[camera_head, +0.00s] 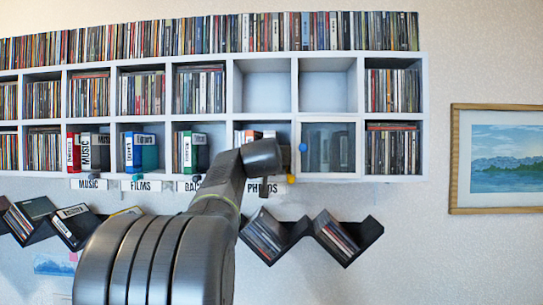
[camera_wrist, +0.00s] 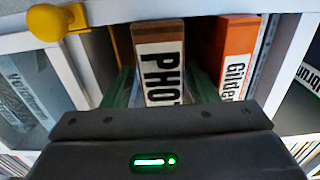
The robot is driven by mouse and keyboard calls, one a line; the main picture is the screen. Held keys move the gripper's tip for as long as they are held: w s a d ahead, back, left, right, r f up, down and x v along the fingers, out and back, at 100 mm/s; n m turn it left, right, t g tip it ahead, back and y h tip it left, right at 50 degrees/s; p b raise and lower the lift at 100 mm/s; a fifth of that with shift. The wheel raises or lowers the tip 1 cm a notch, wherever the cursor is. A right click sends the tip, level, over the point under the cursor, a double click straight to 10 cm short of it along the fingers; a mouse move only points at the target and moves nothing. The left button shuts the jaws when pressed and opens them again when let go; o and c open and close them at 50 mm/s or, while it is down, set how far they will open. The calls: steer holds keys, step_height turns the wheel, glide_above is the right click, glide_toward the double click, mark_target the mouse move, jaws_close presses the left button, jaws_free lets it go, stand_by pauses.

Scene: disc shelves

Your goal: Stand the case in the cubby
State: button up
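The case is a brown box with a white label reading "PHO" (camera_wrist: 160,62) in the wrist view, seen upside down relative to the head view. It stands slightly tilted in the picture, inside the cubby above the PHOTOS sign (camera_head: 262,188). My gripper (camera_wrist: 162,80) has one green finger close against each side of the case and looks shut on it. The lower end of the case is hidden by the gripper body. An orange case (camera_wrist: 235,50) stands beside it in the same cubby. In the head view my arm hides most of this cubby (camera_head: 262,118).
A yellow knob (camera_wrist: 58,20) sits on the cubby's edge, close to my gripper. A glass-fronted cubby (camera_head: 328,148) is to the right in the head view. Two upper cubbies (camera_head: 328,88) are empty. Zigzag black shelves (camera_head: 310,232) with discs hang below.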

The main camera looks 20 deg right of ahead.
steer(key=shift+a+f, duration=0.1)
steer(key=shift+a, duration=0.05)
steer(key=shift+s+a, duration=0.1)
steer(key=shift+s, duration=0.2)
steer(key=b+v, duration=0.5)
steer(key=v, duration=0.8)
steer(key=p+x, duration=0.4)
steer(key=x, duration=0.8)
steer(key=shift+w, duration=0.1)
